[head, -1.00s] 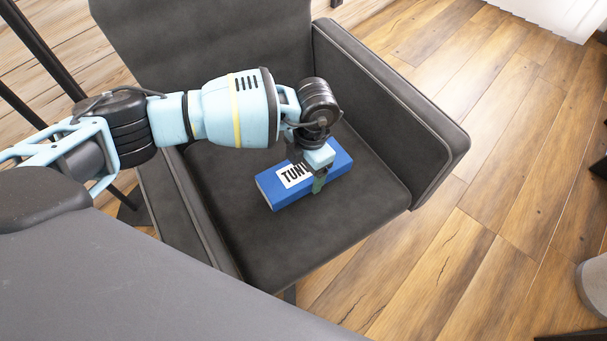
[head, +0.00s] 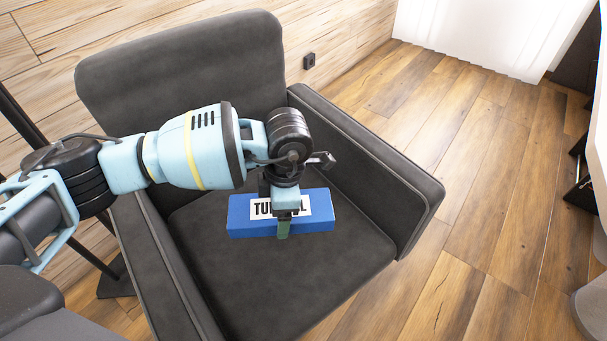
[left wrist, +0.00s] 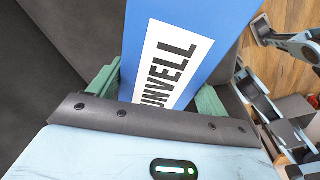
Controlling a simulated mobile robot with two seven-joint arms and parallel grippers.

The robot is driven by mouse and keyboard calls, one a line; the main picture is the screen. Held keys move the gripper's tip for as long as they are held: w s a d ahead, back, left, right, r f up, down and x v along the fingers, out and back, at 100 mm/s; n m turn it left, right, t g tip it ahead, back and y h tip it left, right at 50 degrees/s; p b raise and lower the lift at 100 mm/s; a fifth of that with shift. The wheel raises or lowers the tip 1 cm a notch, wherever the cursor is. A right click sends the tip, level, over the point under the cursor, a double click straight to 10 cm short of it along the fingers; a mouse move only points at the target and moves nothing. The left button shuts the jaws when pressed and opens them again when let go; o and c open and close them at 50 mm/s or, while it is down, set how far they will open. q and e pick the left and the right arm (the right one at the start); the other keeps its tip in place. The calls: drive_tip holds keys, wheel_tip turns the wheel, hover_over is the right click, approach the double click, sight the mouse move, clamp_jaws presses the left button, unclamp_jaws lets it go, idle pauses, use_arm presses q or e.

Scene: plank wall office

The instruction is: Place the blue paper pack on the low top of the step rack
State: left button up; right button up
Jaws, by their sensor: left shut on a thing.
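The blue paper pack (head: 319,212) is a flat blue box with a white label and black lettering. In the head view it is over the seat of the dark grey armchair (head: 300,285). My left gripper (head: 284,228) is shut across the pack near its middle, with a green finger showing on its near side. In the left wrist view the pack (left wrist: 215,25) lies between the two green fingers (left wrist: 155,88), and its far end is cut off by the frame. My right gripper and the step rack are not seen for certain in these frames.
The armchair's right armrest (head: 370,165) and backrest (head: 180,65) rise around the seat. Bare wooden floor (head: 440,150) lies to the right. A white table-like piece (head: 600,130) is at the right edge. A black stand (head: 115,277) is left of the chair.

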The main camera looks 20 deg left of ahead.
sight(264, 213)
use_arm(q)
drive_tip(key=r+m, duration=0.1)
drive_tip(key=m, duration=0.2)
drive_tip(key=s+a+r+m, duration=0.1)
drive_tip(key=r+m, duration=0.1)
drive_tip(key=m, duration=0.1)
drive_tip(key=s+a+r+m+t, duration=0.1)
drive_tip(key=r+m, duration=0.1)
drive_tip(key=m, duration=0.1)
drive_tip(key=shift+s+r+m, duration=0.2)
drive_tip(key=shift+r+m, duration=0.05)
drive_tip(key=shift+m, duration=0.15)
drive_tip(key=s+a+r+m+t+h, duration=0.1)
drive_tip(key=s+r+m, duration=0.4)
drive_tip(key=m, duration=0.8)
drive_tip(key=shift+s+a+r+m, duration=0.3)
drive_tip(key=shift+a+r, duration=0.15)
drive_tip(key=shift+a, duration=0.25)
drive_tip(key=shift+s+a, duration=0.1)
